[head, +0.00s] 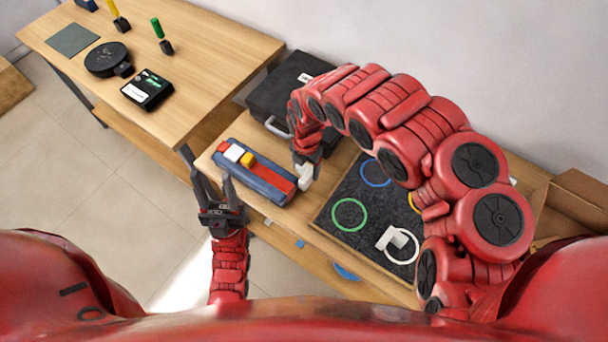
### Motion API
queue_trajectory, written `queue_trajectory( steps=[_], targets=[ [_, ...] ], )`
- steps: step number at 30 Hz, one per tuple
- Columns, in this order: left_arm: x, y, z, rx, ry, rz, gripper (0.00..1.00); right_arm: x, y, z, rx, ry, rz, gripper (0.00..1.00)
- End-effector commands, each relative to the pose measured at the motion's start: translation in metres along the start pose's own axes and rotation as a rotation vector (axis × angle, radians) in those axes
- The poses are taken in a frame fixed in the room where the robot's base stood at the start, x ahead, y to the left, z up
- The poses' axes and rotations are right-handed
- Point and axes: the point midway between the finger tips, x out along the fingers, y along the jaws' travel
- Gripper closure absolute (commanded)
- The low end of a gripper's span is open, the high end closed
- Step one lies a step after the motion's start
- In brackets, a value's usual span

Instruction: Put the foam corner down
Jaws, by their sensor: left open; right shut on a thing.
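A white foam corner (306,176) is in my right gripper (304,163), which is shut on it. It hangs beside the right end of the blue and red tray, close to the dark mat's left edge; I cannot tell whether it touches anything. Another white foam corner (393,239) lies on the dark mat (334,205), partly inside a white ring (411,258).
The blue tray (248,186) holds red, white and yellow pieces. A black case (281,97) stands behind it. Green (349,228) and blue (365,182) rings mark the mat. A cardboard box (572,215) is at right. A higher table (190,50) with black devices stands at upper left.

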Motion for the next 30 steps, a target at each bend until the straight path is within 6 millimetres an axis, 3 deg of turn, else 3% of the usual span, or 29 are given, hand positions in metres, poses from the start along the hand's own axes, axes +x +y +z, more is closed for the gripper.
queue_trajectory(
  steps=[9,23,24,27,30],
  targets=[
    [0.001,0.000,0.000,0.000,0.000,0.000,0.50,0.039,0.000,-0.002,0.001,0.003,0.000,0.78],
    [-0.002,0.000,0.000,0.000,0.000,0.000,0.50,0.047,-0.001,0.000,0.001,-0.001,-0.001,0.78],
    [-0.001,0.000,0.000,0.000,0.000,0.000,0.50,0.046,-0.001,0.000,0.000,-0.001,-0.001,0.19],
    [-0.001,0.000,0.000,0.000,0.000,0.000,0.50,0.046,-0.001,0.000,0.000,-0.001,-0.001,0.01],
    [-0.001,0.000,0.000,0.000,0.000,0.000,0.50,0.045,-0.001,0.000,0.000,-0.001,-0.001,0.00]
  ],
)
